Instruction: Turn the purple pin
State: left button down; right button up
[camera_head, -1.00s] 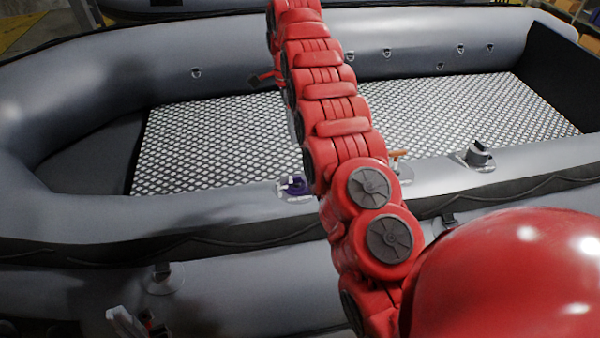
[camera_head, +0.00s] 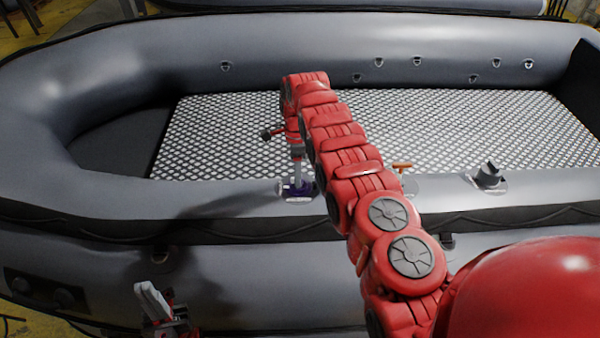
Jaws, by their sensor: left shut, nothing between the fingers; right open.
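The purple pin (camera_head: 302,190) sits in a pale round mount on the top of the near grey boat tube. My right arm reaches in from the right and bends down at its end. My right gripper (camera_head: 297,176) points down right above the pin, with its fingers at or around the pin's top; whether they touch it I cannot tell. It is open. The pin is partly hidden by the fingers. My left gripper (camera_head: 150,298) is low at the bottom left, in front of the boat, shut and empty with its pale fingers pointing up.
The grey inflatable boat (camera_head: 120,55) has a checkered floor (camera_head: 440,125). An orange-handled fitting (camera_head: 402,167) and a dark cylindrical fitting (camera_head: 488,174) stand on the same tube, right of the pin. The tube left of the pin is clear.

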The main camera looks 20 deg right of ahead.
jog(key=c, duration=0.4)
grip_shut()
